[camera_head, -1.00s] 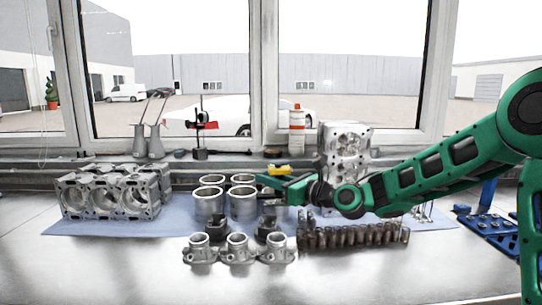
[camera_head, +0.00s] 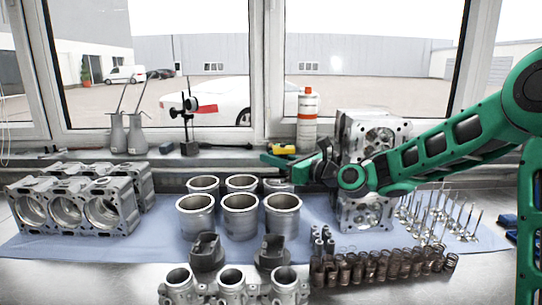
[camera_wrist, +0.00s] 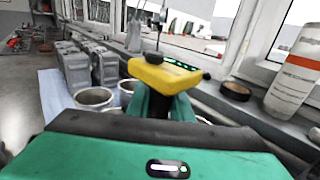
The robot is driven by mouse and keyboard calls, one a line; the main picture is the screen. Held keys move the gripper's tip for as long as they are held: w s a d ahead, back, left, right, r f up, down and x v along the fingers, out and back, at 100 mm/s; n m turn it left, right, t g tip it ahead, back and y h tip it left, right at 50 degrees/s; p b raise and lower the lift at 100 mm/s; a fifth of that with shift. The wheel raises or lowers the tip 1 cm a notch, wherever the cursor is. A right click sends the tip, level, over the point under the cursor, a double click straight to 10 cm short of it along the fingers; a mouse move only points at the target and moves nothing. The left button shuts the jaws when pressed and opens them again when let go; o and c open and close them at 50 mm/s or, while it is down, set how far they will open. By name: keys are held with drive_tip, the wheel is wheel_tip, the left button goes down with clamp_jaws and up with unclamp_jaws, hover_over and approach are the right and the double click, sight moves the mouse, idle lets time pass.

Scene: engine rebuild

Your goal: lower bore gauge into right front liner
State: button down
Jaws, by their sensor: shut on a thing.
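My gripper (camera_head: 281,162) is shut on the bore gauge, whose yellow body (camera_head: 283,149) shows just above the fingers. In the wrist view the yellow body of the bore gauge (camera_wrist: 165,74) stands up between the green fingers (camera_wrist: 163,104); its lower part is hidden. The right front liner (camera_head: 282,215) is an open metal cylinder standing upright at the right end of the front row. In the head view my gripper appears above and behind it, over the back right liner (camera_head: 277,187), which it partly covers. I cannot tell the exact height of the gauge above the liners.
The middle front liner (camera_head: 240,217) stands close beside. Black pieces (camera_head: 207,253) and a row of springs (camera_head: 380,267) lie in front. A cylinder head (camera_head: 365,212) stands at right, valves (camera_head: 440,215) beyond it. Engine blocks (camera_head: 75,210) are at left. A bottle (camera_head: 307,118) stands on the sill.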

drive_tip(key=shift+w+f, duration=0.15)
drive_tip(key=shift+f, duration=1.85)
drive_tip(key=shift+w+f, duration=0.1)
drive_tip(key=shift+f, duration=1.85)
drive_tip(key=shift+f, duration=0.2)
drive_tip(key=c, duration=1.5)
unclamp_jaws()
drive_tip(key=shift+d, duration=0.1)
